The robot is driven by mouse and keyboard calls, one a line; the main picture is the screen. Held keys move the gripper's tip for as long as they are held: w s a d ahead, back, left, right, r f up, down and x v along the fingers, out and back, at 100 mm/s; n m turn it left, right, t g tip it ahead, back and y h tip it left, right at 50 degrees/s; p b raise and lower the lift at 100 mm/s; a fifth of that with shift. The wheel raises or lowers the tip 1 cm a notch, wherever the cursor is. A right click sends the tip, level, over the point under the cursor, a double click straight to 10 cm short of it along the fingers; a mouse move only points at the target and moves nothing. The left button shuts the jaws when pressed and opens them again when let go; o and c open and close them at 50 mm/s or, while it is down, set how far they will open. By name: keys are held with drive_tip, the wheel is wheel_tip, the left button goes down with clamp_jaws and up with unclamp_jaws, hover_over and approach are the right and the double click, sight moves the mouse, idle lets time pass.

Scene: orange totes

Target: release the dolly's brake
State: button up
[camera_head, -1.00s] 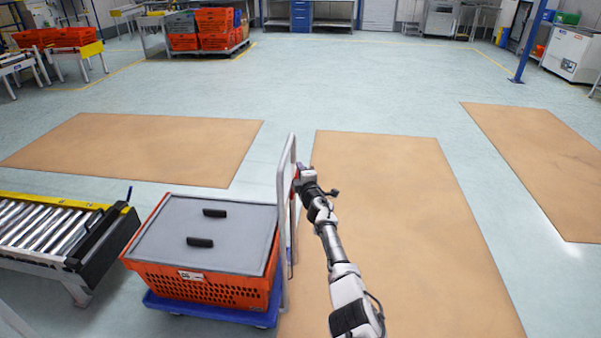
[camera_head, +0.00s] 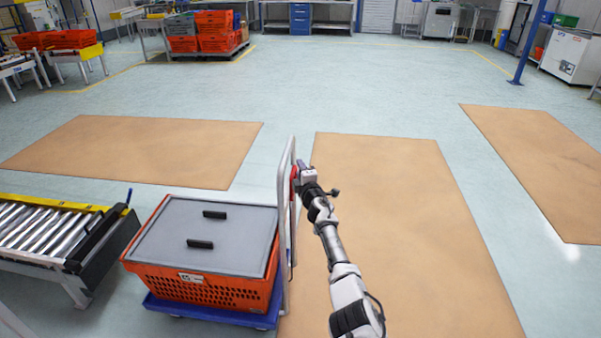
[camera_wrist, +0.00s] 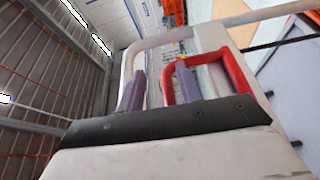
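The dolly has a blue base (camera_head: 215,312) and a tall white push handle (camera_head: 288,165) on its right side. It carries an orange tote (camera_head: 200,288) with a grey lid. A red lever (camera_head: 294,181), loop-shaped in the wrist view (camera_wrist: 238,78), sits at the handle. My gripper (camera_head: 299,175) is at the handle beside the lever. In the wrist view my gripper (camera_wrist: 158,85) has its two grey-purple fingers apart, with the red loop's left side seemingly between them. Contact with the lever cannot be told. The white handle bar (camera_wrist: 140,52) shows beyond the fingers.
A roller conveyor (camera_head: 45,230) with a black end stands close left of the dolly. Brown floor mats (camera_head: 400,220) lie ahead and to the right. Stacked orange totes (camera_head: 212,30) stand on a cart at the back. The middle floor is clear.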

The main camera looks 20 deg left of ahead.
drive_tip(key=p+v, duration=0.5)
drive_tip(key=v, duration=0.8)
drive_tip(key=shift+s+d+p, duration=0.3)
